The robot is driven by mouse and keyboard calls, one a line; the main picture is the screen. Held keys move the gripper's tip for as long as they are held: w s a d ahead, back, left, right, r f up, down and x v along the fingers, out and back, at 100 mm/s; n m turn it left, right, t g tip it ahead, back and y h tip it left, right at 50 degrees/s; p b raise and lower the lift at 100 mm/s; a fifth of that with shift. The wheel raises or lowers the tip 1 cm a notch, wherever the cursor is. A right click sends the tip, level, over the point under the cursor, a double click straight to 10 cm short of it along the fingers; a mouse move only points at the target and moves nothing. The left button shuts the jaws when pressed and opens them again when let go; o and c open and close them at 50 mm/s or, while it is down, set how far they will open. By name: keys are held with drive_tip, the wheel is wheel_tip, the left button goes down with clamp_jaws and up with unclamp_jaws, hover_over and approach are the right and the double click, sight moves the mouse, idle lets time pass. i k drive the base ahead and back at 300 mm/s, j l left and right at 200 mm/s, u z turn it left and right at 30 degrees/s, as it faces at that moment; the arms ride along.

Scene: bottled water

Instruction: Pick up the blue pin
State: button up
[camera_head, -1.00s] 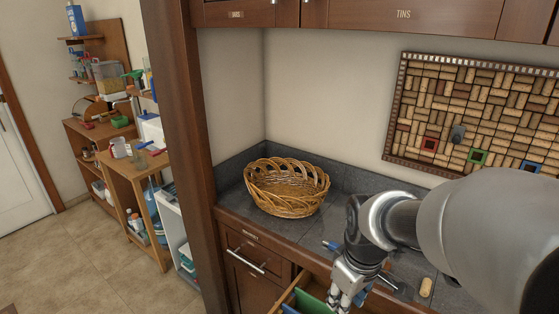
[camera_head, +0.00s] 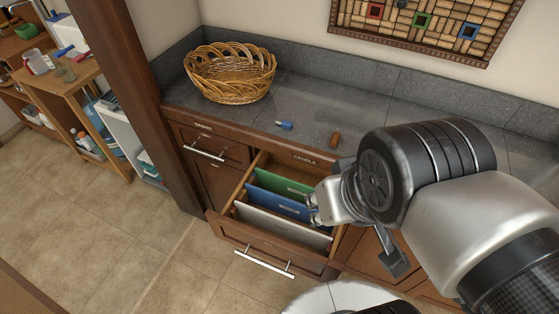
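A small blue pin (camera_head: 285,125) lies on the dark grey countertop, near its front edge and left of a brown cork-like piece. My gripper (camera_head: 312,208) is below and to the right of the pin in the picture, over the open drawer by the blue folder. Its two fingertips look apart, with nothing seen between them. The pin is clear of the gripper and fully in view.
The open drawer (camera_head: 238,228) holds green, blue and white folders. The brown piece (camera_head: 335,139) lies right of the pin. A wicker basket (camera_head: 230,75) stands back left. A cork board (camera_head: 440,28) hangs on the wall. Counter behind the pin is clear.

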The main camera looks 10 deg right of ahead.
sight(288, 125)
drive_tip(key=i+j+z, duration=0.2)
drive_tip(key=j, duration=0.3)
drive_tip(key=i+j+z, duration=0.15)
drive_tip(key=j, duration=0.4)
drive_tip(key=i+j+z, duration=0.2)
drive_tip(key=j, duration=0.35)
drive_tip(key=j+z, duration=0.15)
drive_tip(key=j, duration=0.4)
drive_tip(key=i, duration=0.2)
